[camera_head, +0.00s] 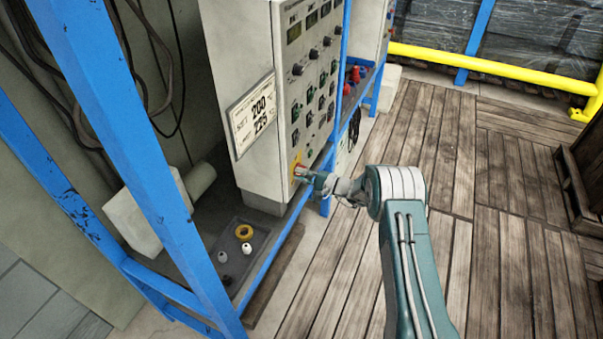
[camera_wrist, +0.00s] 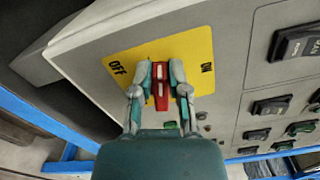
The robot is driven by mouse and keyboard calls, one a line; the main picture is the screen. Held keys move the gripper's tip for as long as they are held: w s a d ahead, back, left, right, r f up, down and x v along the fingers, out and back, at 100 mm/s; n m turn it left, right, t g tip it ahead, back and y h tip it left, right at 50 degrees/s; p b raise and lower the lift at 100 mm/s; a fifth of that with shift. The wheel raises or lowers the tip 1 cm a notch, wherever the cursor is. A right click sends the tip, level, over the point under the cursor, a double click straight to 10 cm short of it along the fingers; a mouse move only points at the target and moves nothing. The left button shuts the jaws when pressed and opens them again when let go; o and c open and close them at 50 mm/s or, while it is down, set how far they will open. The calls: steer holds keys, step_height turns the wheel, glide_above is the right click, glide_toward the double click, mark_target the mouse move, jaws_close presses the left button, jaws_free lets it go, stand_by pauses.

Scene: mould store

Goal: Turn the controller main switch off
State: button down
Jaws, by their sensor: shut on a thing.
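The controller (camera_head: 262,120) is a pale cabinet with the main switch near its lower front corner. The switch's red handle (camera_wrist: 161,90) sits on a yellow plate (camera_wrist: 190,50) marked OFF on the left and ON on the right in the wrist view. The handle stands roughly upright in that picture, between the two words. My gripper (camera_wrist: 161,70) has one finger on each side of the handle and is shut on it. In the head view my gripper (camera_head: 306,176) reaches the cabinet from the right and hides most of the switch.
Other knobs and switches (camera_wrist: 270,106) lie right of the plate. A blue frame (camera_head: 135,130) stands around the cabinet. A grey tray (camera_head: 262,232) with a yellow ring and small white pieces sits below. The wooden floor (camera_head: 480,240) to the right is mostly clear.

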steer(key=shift+s+a+f+n, duration=0.1)
steer(key=shift+f+n, duration=0.1)
steer(key=shift+n, duration=0.6)
steer(key=shift+a+f+n, duration=0.1)
steer(key=shift+f+n, duration=0.05)
steer(key=shift+n, duration=0.65)
steer(key=shift+s+f, duration=0.1)
steer(key=shift+f, duration=0.05)
steer(key=c, duration=0.6)
jaws_free()
steer(key=shift+a, duration=0.1)
steer(key=v, duration=1.2)
